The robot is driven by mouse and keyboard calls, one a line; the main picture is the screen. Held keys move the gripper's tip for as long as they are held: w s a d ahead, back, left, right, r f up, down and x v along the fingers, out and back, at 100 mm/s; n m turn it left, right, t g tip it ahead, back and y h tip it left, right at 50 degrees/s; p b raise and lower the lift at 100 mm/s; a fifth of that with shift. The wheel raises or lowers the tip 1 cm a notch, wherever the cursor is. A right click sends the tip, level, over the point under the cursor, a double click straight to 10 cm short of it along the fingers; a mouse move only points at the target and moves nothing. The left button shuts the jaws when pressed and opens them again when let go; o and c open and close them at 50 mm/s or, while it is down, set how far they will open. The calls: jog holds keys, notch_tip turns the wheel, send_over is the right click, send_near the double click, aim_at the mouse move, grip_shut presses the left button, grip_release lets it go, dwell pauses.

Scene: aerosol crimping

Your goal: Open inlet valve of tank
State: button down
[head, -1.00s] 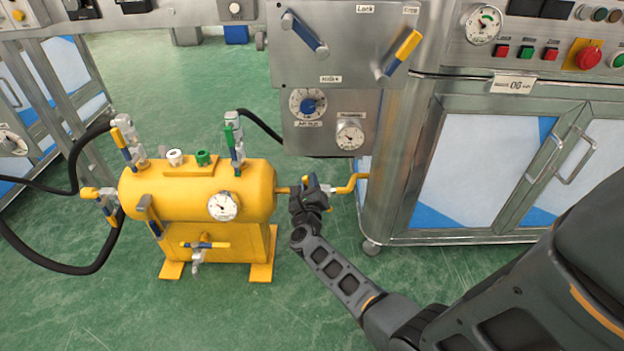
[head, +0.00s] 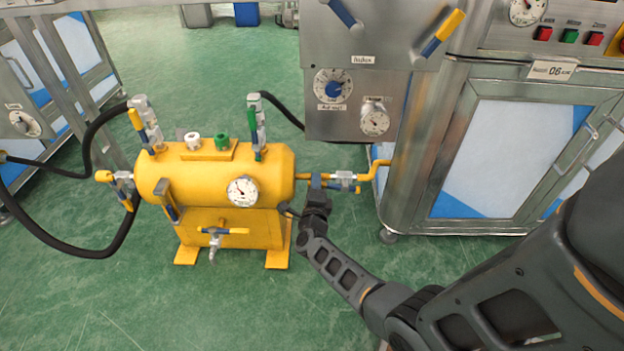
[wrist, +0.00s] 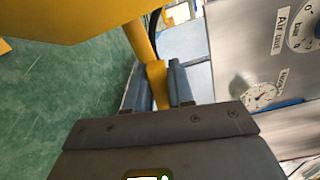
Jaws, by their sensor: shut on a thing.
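The yellow tank (head: 218,172) stands on the green floor in the head view, with a dial gauge on its front. A pipe from its right end runs to the steel cabinet. The inlet valve (head: 343,180) is the grey metal body on this pipe. My gripper (head: 317,184) is at the pipe, just left of the valve body, and hides part of the handle. In the wrist view, my gripper's two fingers (wrist: 160,86) are on either side of the yellow valve handle (wrist: 155,72), shut on it. The handle appears roughly along the pipe, though its exact angle is partly hidden.
The steel cabinet (head: 418,160) stands right of the valve. A control panel (head: 350,112) with a knob and gauge hangs above the pipe. Other blue-and-yellow valve handles and black hoses (head: 90,252) surround the tank.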

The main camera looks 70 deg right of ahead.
jog(key=shift+f+n, duration=0.7)
jog(key=shift+n, duration=0.2)
jog(key=shift+f, duration=0.1)
jog(key=c, duration=1.1)
grip_release()
jog(key=shift+o, duration=0.2)
jog(key=p+v, duration=0.2)
jog(key=v, duration=0.6)
